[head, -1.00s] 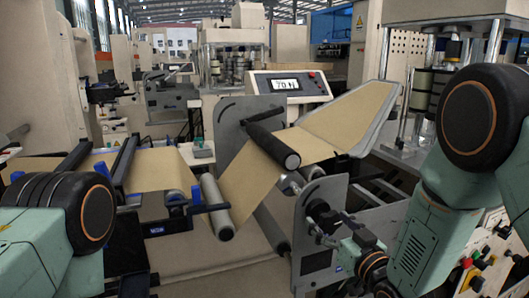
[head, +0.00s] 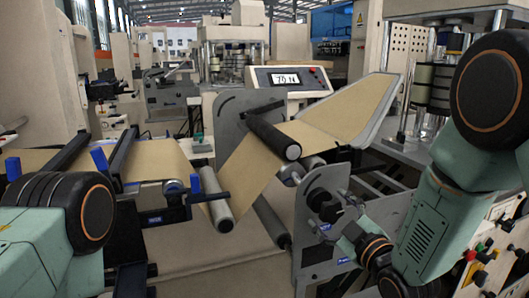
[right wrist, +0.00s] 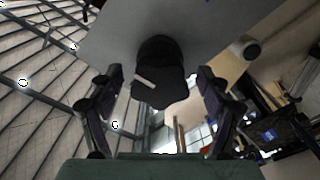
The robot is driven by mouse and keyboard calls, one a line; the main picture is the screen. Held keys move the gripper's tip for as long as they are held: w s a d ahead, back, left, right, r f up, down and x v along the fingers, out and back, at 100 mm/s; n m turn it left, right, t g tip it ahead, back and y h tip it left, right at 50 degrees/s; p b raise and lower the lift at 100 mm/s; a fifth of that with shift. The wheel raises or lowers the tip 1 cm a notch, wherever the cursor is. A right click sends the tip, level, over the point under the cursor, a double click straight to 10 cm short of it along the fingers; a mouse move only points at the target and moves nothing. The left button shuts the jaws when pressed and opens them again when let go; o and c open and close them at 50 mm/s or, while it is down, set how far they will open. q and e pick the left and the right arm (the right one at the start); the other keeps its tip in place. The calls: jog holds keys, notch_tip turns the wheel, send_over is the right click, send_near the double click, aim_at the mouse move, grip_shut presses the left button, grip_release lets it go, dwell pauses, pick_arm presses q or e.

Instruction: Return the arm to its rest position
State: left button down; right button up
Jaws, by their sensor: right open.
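My right gripper (head: 328,207) is in front of the grey side plate (head: 318,258) of the unwind stand in the head view. In the right wrist view its two fingers (right wrist: 160,88) stand apart. A black knob (right wrist: 160,62) with a white mark lies between or just beyond the fingers, against the grey plate. A gap shows on each side of it; the depth is hard to judge. My left arm shows at the lower left of the head view, and its gripper is out of view.
The brown kraft web (head: 255,178) runs over a black roller (head: 272,136) and a metal roller (head: 215,203). A control box with a display (head: 287,79) stands behind. A panel with coloured buttons (head: 483,255) is at the lower right, close to my right arm.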

jog(key=p+v, duration=0.1)
jog(key=v, duration=0.5)
jog(key=shift+s+d, duration=0.1)
jog(key=shift+s, duration=0.2)
jog(key=shift+s+d, duration=0.1)
jog(key=shift+s, duration=0.35)
jog(key=shift+s+f, duration=0.1)
